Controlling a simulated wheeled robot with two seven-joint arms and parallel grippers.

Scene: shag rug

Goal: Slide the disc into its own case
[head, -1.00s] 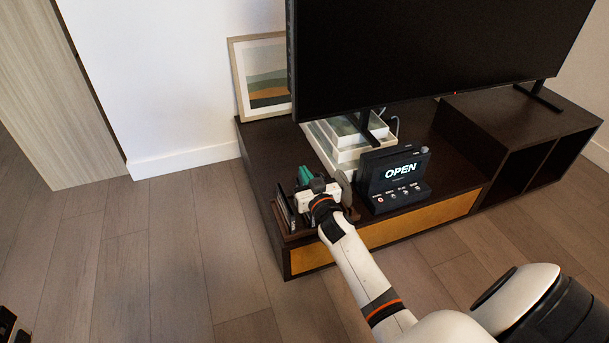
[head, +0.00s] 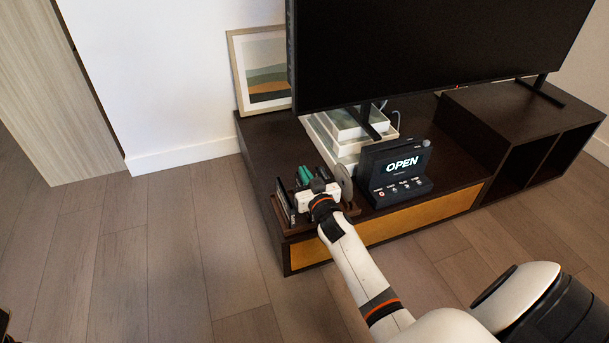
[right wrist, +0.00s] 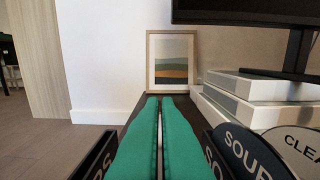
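A dark rack (head: 290,228) of upright slim cases stands at the front left of the low cabinet. Black cases with partly readable white letters show at the left (right wrist: 95,160) and right (right wrist: 212,155) in the right wrist view. A disc reading "SOUR" (right wrist: 245,152) and another reading "CLEA" (right wrist: 302,143) stand on edge at the right there. A grey round edge (head: 346,180) shows beside my right gripper (head: 308,180), which is over the rack. Two green bars, seemingly its fingers, lie close together with a thin dark gap. Whether they grip anything is unclear.
A black player (head: 395,170) with a lit "OPEN" display and buttons stands right of the rack. White boxes (head: 352,135) are stacked behind it under a large television (head: 430,45). A framed picture (head: 262,70) leans on the wall. The cabinet top (head: 262,140) is clear at the back left.

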